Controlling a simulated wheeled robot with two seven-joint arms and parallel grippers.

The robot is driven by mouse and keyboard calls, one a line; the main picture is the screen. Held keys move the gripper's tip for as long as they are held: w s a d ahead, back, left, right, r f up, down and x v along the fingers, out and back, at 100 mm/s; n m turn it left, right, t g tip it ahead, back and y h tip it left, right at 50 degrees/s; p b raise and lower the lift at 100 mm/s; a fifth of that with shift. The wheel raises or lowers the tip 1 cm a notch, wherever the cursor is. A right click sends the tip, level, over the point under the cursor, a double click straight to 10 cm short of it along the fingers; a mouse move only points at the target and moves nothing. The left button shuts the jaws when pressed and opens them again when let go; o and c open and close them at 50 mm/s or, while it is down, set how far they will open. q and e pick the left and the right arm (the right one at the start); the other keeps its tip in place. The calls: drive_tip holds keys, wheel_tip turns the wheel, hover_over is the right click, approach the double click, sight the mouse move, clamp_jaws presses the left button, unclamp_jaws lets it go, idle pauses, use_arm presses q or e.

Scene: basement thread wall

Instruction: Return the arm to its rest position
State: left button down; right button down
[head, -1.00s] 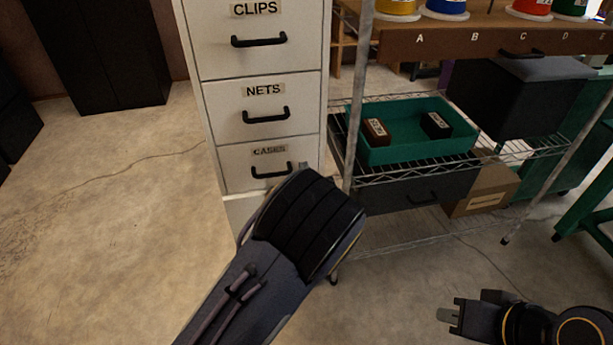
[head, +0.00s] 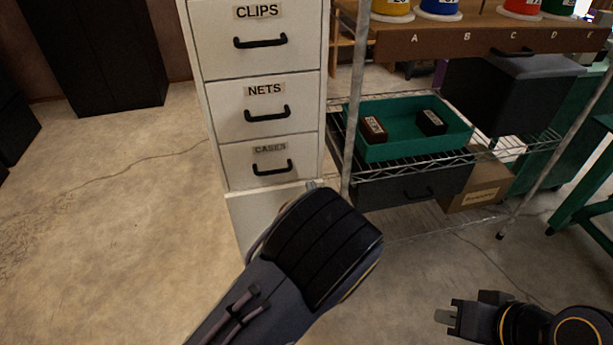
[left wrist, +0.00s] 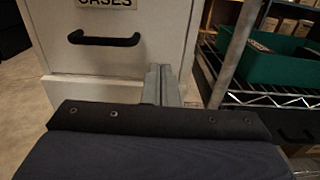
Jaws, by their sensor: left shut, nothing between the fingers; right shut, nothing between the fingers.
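My left arm reaches in from the bottom of the head view. Its wrist hides most of the left gripper (head: 312,185), whose tip shows just past the wrist. In the left wrist view the left gripper's fingers (left wrist: 160,84) are together and empty, in front of the cabinet's lower right edge. My right gripper (head: 447,316) is at the lower right of the head view, over the floor, shut and empty.
A cream filing cabinet (head: 262,95) with shut drawers CLIPS, NETS and CASES stands ahead. Right of it is a wire shelf (head: 400,168) with a green tray (head: 400,150) holding two dark boxes. A cardboard box (head: 477,190) sits low. Floor at left is clear.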

use_arm(q)
drive_tip(key=v, duration=0.6)
drive_tip(key=s+a+r+n+g+y, duration=0.1)
drive_tip(key=s+a+n+g+y, duration=0.15)
drive_tip(key=a+n+g, duration=0.55)
drive_tip(key=s+a+n+g+y, duration=0.2)
drive_tip(key=s+a+n+g, duration=0.3)
drive_tip(key=a, duration=0.6)
drive_tip(key=s+a+n+g+h, duration=0.35)
drive_tip(key=s+a+n, duration=0.25)
drive_tip(key=s+n, duration=0.3)
drive_tip(key=s+d+r+n+t+h, duration=0.4)
drive_tip(key=s+r+n+t+h, duration=0.15)
drive_tip(key=s+n+h, duration=0.55)
wheel_tip(320, 180, up, 23)
drive_tip(key=n+y+p, duration=0.1)
drive_tip(key=p, duration=2.1)
drive_tip(key=shift+w+d+f+g, duration=0.15)
drive_tip(key=shift+w+d+g, duration=0.25)
drive_tip(key=shift+w, duration=0.1)
